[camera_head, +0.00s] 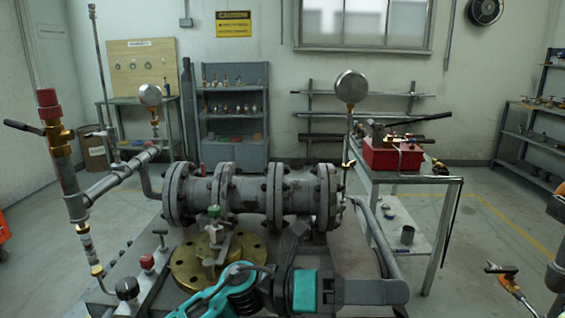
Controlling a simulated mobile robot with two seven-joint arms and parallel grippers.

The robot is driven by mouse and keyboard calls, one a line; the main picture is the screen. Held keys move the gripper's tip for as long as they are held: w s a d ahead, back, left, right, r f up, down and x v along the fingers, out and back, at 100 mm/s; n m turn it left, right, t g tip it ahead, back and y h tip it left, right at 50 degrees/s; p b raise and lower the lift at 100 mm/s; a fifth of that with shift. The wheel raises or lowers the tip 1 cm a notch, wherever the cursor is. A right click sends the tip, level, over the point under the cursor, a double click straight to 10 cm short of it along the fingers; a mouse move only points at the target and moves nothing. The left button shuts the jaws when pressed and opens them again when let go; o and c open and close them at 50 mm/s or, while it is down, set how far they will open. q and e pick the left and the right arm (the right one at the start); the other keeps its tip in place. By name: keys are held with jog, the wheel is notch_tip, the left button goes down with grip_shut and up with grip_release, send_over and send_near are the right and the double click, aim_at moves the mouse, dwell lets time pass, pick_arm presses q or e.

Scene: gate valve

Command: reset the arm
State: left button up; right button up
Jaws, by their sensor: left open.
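My left gripper (214,292), with teal fingers, is low in the middle of the head view. It is open, with nothing seen between its fingers. It appears in front of a round brass flange (190,268) with bolt holes. A small valve with a green top (214,212) stands on this flange. Behind it lies a thick grey flanged pipe (255,195) with bolted rings. My grey and teal wrist (305,290) reaches right from the gripper and hides part of the bench. My right gripper is not seen.
A gauge (351,86) rises behind the pipe's right end. A vertical pipe with a red cap (47,97) stands at left. Shelves (235,115) line the back wall. Open floor shows at right.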

pick_arm(q)
jog(key=w+a+f+n+t+y, duration=0.35)
jog(key=a+f+n+t, duration=0.35)
jog(key=n+t, duration=0.65)
jog(key=w+a+f+n+t+y, duration=0.3)
jog(key=a+f+n+t+y, duration=0.45)
jog(key=n, duration=1.15)
jog(key=s+a+f+n+g+y+p, duration=0.1)
jog(key=s+a+f+n+g+y, duration=0.4)
jog(key=s+a+f+n, duration=0.7)
jog(key=s+a+f+y, duration=0.1)
jog(key=s+a+f, duration=0.1)
jog(key=a+f, duration=0.2)
jog(key=shift+s+f+n, duration=0.15)
jog(key=shift+f+n, duration=0.2)
jog(key=shift+f, duration=0.4)
